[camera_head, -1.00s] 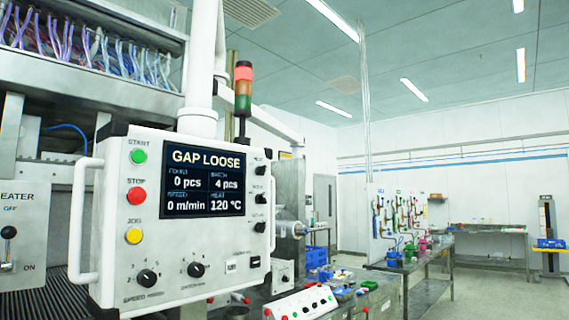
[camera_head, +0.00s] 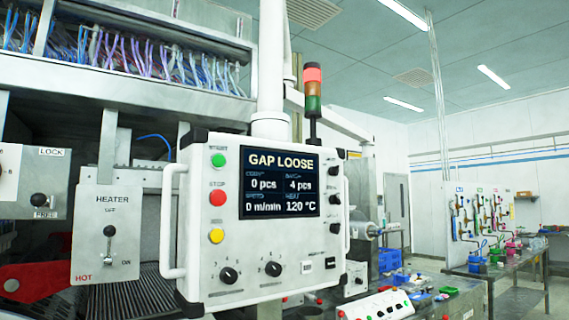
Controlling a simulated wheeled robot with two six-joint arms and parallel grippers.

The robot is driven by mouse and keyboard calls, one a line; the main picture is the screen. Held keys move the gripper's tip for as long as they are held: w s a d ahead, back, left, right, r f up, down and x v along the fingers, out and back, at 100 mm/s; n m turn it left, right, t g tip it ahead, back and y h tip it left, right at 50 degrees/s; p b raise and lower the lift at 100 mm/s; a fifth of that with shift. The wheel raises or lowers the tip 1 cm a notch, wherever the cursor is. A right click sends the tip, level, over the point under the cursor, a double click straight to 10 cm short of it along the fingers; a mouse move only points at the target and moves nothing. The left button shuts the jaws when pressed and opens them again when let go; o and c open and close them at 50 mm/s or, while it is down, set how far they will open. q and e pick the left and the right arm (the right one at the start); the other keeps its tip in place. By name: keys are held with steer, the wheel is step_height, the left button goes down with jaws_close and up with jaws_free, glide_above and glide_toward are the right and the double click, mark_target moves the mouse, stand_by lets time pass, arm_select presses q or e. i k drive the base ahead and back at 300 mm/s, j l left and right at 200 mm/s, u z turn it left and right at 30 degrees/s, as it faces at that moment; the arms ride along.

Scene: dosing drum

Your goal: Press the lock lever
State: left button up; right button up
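The lock lever (camera_head: 41,201) is a black-knobbed lever on a grey metal box at the left edge. A LOCK label sits above it and a FREE label below it. The lever's knob is down near the FREE label. Neither of my grippers shows in the head view, so their state cannot be seen.
A white control panel (camera_head: 262,225) with handles reads GAP LOOSE. The heater plate (camera_head: 105,234) with its own lever stands between lock box and panel. A red part (camera_head: 35,282) lies below the lock box. A button console (camera_head: 377,310) is at the bottom.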

mark_target(37, 200)
steer(key=u, duration=1.4)
